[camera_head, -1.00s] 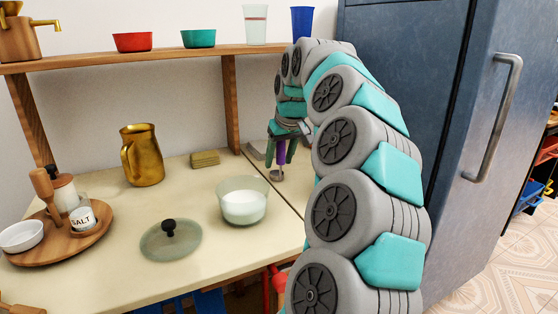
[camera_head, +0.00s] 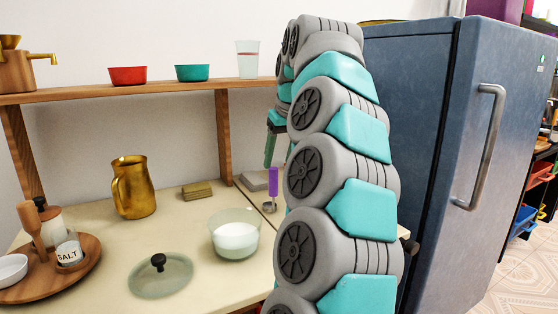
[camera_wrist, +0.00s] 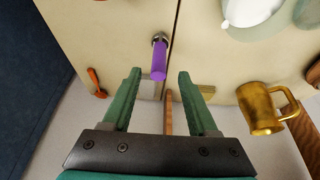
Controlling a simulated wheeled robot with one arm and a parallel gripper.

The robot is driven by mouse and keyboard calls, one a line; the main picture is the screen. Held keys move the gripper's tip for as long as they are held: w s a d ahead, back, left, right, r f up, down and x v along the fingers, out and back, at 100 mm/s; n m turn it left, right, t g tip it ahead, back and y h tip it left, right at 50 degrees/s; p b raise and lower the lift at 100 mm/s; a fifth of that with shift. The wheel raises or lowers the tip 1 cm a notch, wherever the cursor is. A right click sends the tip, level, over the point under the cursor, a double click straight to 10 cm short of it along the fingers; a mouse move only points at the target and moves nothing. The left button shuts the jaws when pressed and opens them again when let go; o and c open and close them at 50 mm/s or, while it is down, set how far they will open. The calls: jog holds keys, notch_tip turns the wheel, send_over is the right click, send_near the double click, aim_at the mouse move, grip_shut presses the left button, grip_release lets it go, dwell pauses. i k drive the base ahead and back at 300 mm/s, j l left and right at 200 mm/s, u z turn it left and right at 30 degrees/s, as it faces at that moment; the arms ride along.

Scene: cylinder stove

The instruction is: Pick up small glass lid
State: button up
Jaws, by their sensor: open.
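The small glass lid (camera_head: 160,275) lies flat on the counter, with a black knob on top. It is left of and in front of a glass bowl of white contents (camera_head: 236,235). My gripper (camera_head: 272,152) is raised toward the back right of the counter, well away from the lid and partly hidden by my arm. In the wrist view my gripper (camera_wrist: 158,80) is open, its two green fingers apart with nothing held. A purple-handled tool (camera_wrist: 160,60) shows beyond and between the fingers, resting on the counter.
A gold pitcher (camera_head: 134,188) and a sponge (camera_head: 196,191) stand behind the lid. A round wooden tray (camera_head: 85,272) with a salt jar is at the left. A shelf (camera_head: 150,92) spans the back. A blue fridge (camera_head: 430,120) is at the right.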

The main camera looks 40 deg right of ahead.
aim_at(159, 274)
jog(key=k+l+u, duration=0.1)
jog(key=k+u, duration=0.25)
jog(key=k+j+u, duration=0.1)
jog(key=k+u, duration=0.25)
jog(key=k, duration=0.2)
